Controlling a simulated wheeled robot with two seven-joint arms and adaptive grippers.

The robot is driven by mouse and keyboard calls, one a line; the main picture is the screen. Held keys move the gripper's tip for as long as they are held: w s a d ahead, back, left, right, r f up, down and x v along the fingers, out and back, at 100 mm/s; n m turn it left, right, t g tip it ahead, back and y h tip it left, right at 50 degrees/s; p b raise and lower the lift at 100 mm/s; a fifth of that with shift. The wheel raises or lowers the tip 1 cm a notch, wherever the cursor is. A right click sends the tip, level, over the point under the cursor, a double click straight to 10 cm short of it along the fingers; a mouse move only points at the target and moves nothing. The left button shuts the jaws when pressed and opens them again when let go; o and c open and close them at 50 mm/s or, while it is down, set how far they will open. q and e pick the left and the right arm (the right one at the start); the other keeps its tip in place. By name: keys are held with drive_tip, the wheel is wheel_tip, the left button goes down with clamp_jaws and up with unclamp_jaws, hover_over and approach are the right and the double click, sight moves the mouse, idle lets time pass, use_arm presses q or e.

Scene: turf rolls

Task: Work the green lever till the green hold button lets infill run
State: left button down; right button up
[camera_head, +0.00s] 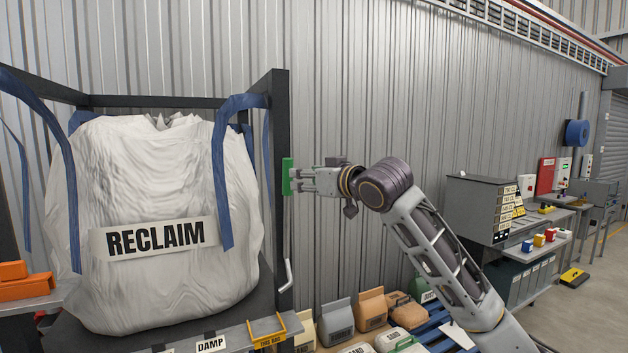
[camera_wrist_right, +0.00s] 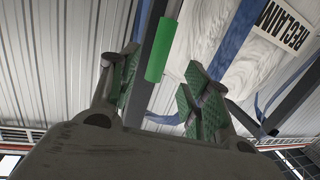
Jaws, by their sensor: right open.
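A green upright bar (camera_head: 287,176), which may be the green lever, is at the dark post of the bag frame. My right gripper (camera_head: 299,180) is just right of it, pointing left with fingertips close to it. In the right wrist view the green bar (camera_wrist_right: 162,52) lies ahead of my open right gripper (camera_wrist_right: 158,92), in line with the gap between its green-padded fingers. I cannot tell whether a finger touches it. I cannot make out a green hold button. My left gripper is not in view.
A white RECLAIM bulk bag (camera_head: 160,200) hangs in the dark frame at left. A bent silver handle (camera_head: 287,275) is low on the post. Filled bags (camera_head: 371,308) stand below my right arm. A grey cabinet (camera_head: 480,208) and benches are at right. The corrugated wall is behind.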

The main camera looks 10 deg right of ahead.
drive_tip(key=shift+v, duration=1)
